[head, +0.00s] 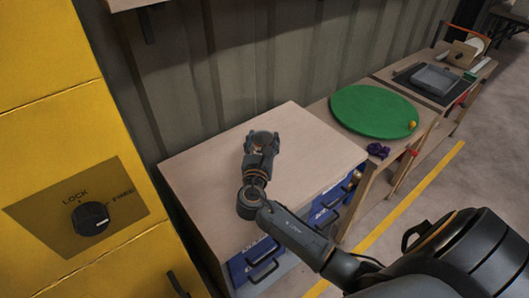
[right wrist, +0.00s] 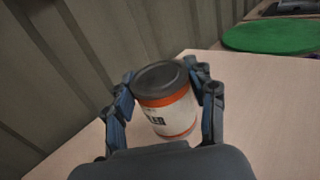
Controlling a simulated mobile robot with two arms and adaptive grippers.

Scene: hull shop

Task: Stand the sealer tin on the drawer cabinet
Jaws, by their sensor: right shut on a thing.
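The sealer tin (right wrist: 167,102) is white with orange bands and a dark lid, and shows upright or nearly so in the right wrist view. My right gripper (right wrist: 165,95) is shut on it, one finger on each side. In the head view my right gripper (head: 262,137) is over the pale wooden top of the drawer cabinet (head: 205,185), hiding most of the tin. I cannot tell whether the tin's base touches the top. The cabinet has blue drawers with dark handles. My left gripper is not in view.
A bench to the right holds a round green board (head: 372,110) with a small yellow ball (head: 412,125), and a purple item (head: 378,150). A grey tray (head: 435,79) lies farther back. A yellow cabinet (head: 50,60) stands at left. The cabinet top around the gripper is clear.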

